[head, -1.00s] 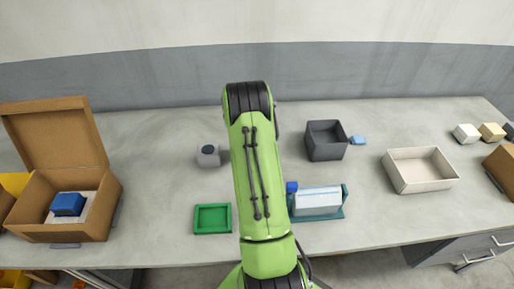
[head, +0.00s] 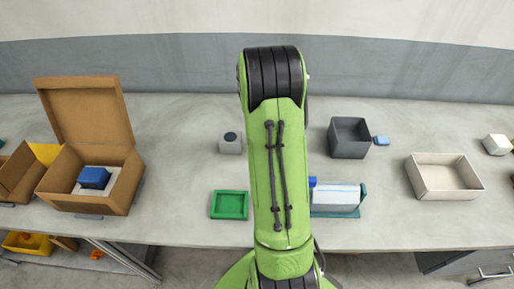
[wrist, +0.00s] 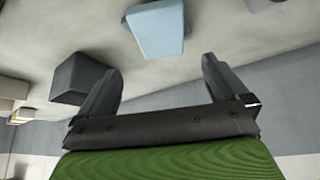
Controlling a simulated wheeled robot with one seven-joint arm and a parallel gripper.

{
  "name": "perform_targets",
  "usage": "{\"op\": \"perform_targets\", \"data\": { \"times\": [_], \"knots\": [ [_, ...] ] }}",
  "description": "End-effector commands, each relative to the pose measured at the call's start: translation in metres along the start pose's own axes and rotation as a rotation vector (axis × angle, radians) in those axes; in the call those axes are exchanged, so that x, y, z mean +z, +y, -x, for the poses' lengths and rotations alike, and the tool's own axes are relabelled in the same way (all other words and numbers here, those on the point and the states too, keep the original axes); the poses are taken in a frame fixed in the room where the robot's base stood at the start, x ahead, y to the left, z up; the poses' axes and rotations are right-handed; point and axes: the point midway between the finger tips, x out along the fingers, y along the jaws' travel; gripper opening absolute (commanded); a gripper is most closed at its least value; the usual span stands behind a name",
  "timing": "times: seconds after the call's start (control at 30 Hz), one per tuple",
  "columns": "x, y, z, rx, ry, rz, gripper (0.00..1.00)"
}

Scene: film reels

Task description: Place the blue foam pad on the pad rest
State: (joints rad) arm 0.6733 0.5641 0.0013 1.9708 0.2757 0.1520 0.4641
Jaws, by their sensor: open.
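A small flat light-blue piece, apparently the blue foam pad (head: 381,140), lies on the bench just right of the dark grey open box (head: 350,150). A darker blue block (head: 94,178) sits on white material inside the open cardboard box. I cannot tell for certain which item is the pad rest; a shallow green tray (head: 230,205) and a teal stand (head: 362,198) bearing a pale block stand at the front. My gripper (wrist: 160,90) is open and empty in the wrist view. A light-blue block (wrist: 155,33) shows beyond its fingers, apart from them. My arm hides the gripper in the head view.
The cardboard box (head: 105,205) stands left with its lid up. A grey block with a dark round top (head: 230,144) is left of my arm. A white tray (head: 446,192) and a white cube (head: 497,145) are at right. Bare bench lies between them.

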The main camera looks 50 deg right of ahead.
Motion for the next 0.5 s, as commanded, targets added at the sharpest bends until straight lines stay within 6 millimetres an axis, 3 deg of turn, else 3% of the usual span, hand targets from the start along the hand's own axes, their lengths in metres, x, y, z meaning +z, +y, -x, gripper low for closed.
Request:
{"op": "perform_targets", "data": {
  "times": [0.07, 0.17, 0.27, 0.33, 0.43, 0.5],
  "knots": [
    [0.001, -0.004, 0.006, -0.009, 0.001, 0.01, 1.0],
    [0.007, -0.023, 0.046, -0.06, -0.003, 0.078, 1.0],
    [0.031, -0.047, 0.115, -0.152, -0.015, 0.214, 1.0],
    [0.058, -0.056, 0.166, -0.222, -0.027, 0.329, 1.0],
    [0.103, -0.053, 0.234, -0.326, -0.038, 0.513, 1.0],
    [0.138, -0.041, 0.275, -0.402, -0.04, 0.653, 1.0]
  ]
}}
